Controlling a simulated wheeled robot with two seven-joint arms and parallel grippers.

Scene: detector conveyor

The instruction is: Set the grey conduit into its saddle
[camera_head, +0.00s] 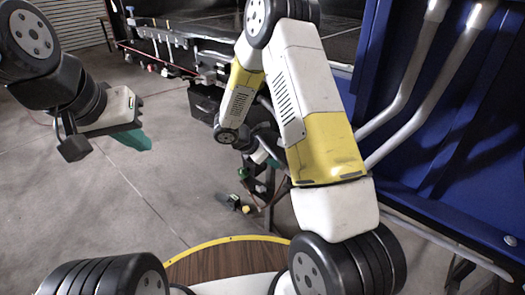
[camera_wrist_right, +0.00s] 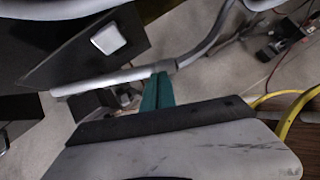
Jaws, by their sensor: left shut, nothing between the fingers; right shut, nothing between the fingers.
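A grey pipe, which looks like the conduit (camera_wrist_right: 115,80), crosses the upper part of the right wrist view. It has a collar near its middle, and a thinner part bends up to the right. My right gripper (camera_wrist_right: 157,90) is shut and empty; its teal fingertips overlap the pipe near the collar, and I cannot tell if they touch it. In the head view my own right arm covers most of that area. My left gripper (camera_head: 137,140) is shut, its teal fingers over bare floor, away from everything. I cannot make out the saddle for certain.
A dark panel with a white square block (camera_wrist_right: 108,38) lies beside the pipe. A blue frame (camera_head: 470,150) with pale tubes (camera_head: 405,85) stands at the right. A dark conveyor stands at the back. Small items (camera_head: 235,202) lie on the floor. The left floor is clear.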

